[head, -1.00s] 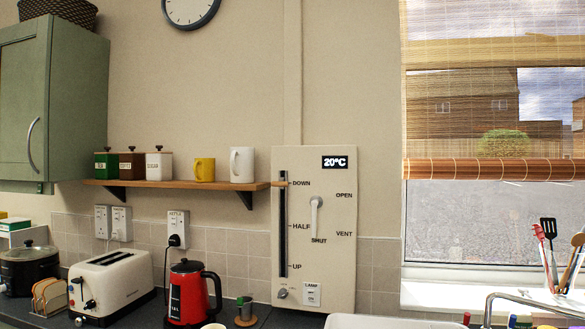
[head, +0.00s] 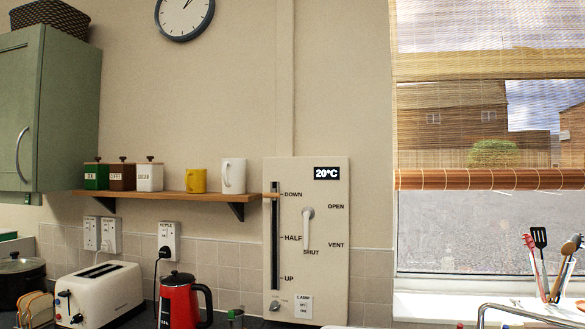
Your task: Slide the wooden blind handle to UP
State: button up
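A cream control panel (head: 336,260) stands against the wall between the shelf and the window. Its dark vertical slot (head: 275,240) is marked DOWN at the top, HALF in the middle and UP at the bottom. The small wooden blind handle (head: 271,195) sits at the top of the slot, level with DOWN. The woven blind (head: 480,180) hangs over the upper part of the window, its rolled lower edge about halfway down. My gripper is not in view.
A lever (head: 307,228) on the panel points down to SHUT. Below are a knob (head: 274,307) and a lamp switch (head: 303,306). The wooden shelf (head: 215,195) ends close to the handle. A red kettle (head: 180,300) and a toaster (head: 98,292) stand on the counter.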

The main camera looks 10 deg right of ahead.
aim_at(274, 195)
jog(key=k, duration=1.35)
jog(key=u, duration=0.3)
jog(key=i, duration=0.95)
jog(key=u, duration=0.75)
jog(key=i, duration=0.65)
jog(key=u, duration=0.25)
